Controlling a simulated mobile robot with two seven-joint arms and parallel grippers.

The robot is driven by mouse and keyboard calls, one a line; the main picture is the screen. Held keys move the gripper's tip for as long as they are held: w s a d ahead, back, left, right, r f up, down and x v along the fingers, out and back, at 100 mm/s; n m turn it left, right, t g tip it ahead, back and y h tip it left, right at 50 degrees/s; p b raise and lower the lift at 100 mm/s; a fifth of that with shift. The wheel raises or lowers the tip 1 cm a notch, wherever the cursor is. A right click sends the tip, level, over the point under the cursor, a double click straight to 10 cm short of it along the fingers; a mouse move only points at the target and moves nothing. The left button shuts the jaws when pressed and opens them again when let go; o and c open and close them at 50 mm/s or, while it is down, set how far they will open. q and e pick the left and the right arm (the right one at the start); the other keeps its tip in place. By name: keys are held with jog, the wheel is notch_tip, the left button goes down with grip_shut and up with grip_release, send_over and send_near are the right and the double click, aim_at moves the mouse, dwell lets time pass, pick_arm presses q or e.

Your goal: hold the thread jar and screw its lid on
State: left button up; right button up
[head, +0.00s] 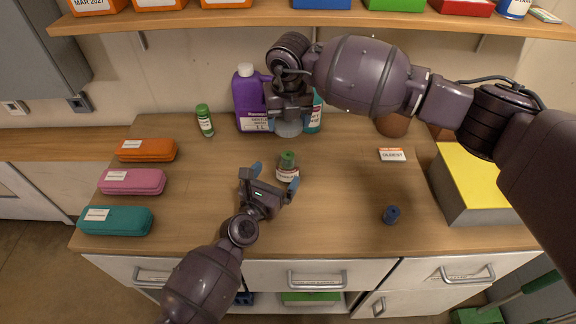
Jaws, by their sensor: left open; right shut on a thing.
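The thread jar (287,173) stands upright near the middle of the counter, with something green at its top and a white and red label. My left gripper (275,178) is open, its blue-tipped fingers spread on the near side of the jar; I cannot tell whether they touch it. My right gripper (289,117) points down behind and above the jar, shut on a grey round thing (288,129) that looks like the lid. The lid is apart from the jar and partly hidden by the fingers.
A purple jug (249,98), a teal bottle (316,115) and a green-capped bottle (204,121) stand at the back. Orange, pink and teal cases (115,220) lie left.

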aim_at(284, 165)
pick_arm(q)
jog(key=x, duration=0.7)
jog(key=shift+w+d, duration=0.15)
jog(key=c, duration=1.3)
pick_arm(e)
jog(key=shift+f, duration=2.5)
